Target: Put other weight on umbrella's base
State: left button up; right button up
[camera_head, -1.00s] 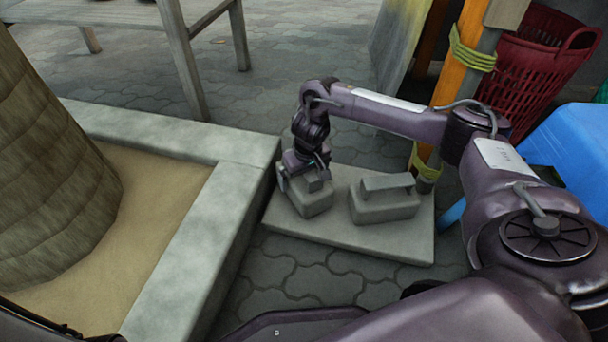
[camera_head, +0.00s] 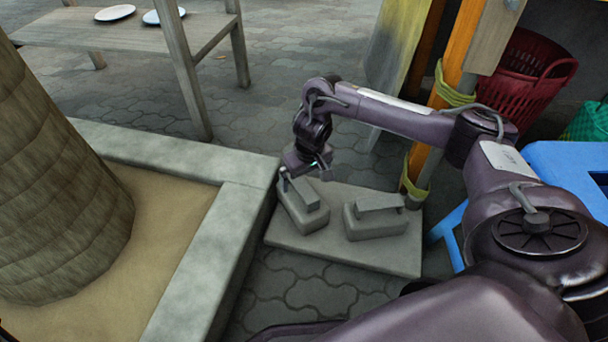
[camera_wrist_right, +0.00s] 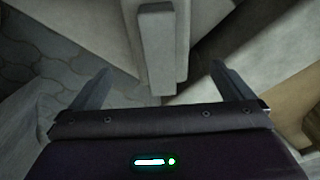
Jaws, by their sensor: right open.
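Two grey block weights with bar handles, the left weight (camera_head: 304,214) and the right weight (camera_head: 376,224), stand side by side on the flat grey base slab (camera_head: 345,256). My right gripper (camera_head: 304,176) is open and empty just above the back end of the left weight's handle. In the right wrist view, the open fingers (camera_wrist_right: 160,72) stand wide on either side of the near end of that handle (camera_wrist_right: 158,45), with a gap on each side. My left gripper is not in view.
A stone planter edge (camera_head: 225,245) with sand and a trunk (camera_head: 55,190) lies left of the slab. An orange post (camera_head: 455,60) with yellow ties stands behind it. A blue stool (camera_head: 570,175) and red basket (camera_head: 525,85) are to the right.

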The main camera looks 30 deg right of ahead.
jog(key=shift+s+r+p, duration=0.15)
jog(key=shift+r+p, duration=0.2)
jog(key=shift+r, duration=0.45)
